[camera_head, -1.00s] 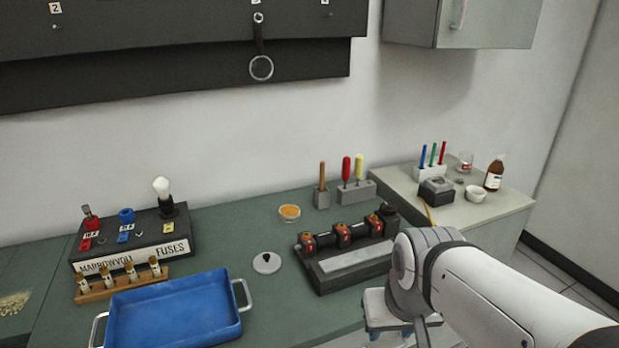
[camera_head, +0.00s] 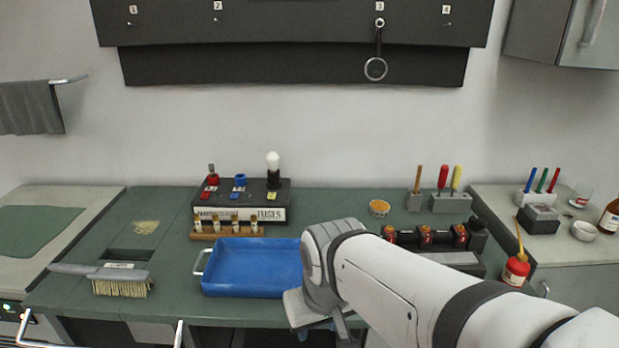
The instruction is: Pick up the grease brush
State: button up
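A slim tan handle (camera_head: 519,238) stands tilted in a red pot (camera_head: 516,270) at the right end of the bench; it looks like the grease brush, its lower end hidden in the pot. A wide grey brush (camera_head: 120,280) with pale bristles lies at the bench's left front; it looks like a bench brush. My white arm reaches in from the lower right, its bent joint in front of the blue tray, left of the red pot. My gripper's fingers cannot be made out; the arm hides what lies beyond it.
The blue tray (camera_head: 225,282) sits at the front middle, behind it a tube rack (camera_head: 205,236) and a fuse box (camera_head: 270,197). A block with red and yellow handles (camera_head: 450,203) and an orange dish (camera_head: 379,207) stand at the back. A black-and-red device (camera_head: 477,236) is beside the pot.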

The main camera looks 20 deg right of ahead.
aim_at(420, 168)
jog(key=u, duration=1.95)
jog(key=k, duration=2.15)
jog(key=z, duration=2.2)
jog(key=i, duration=1)
jog(key=z, duration=0.05)
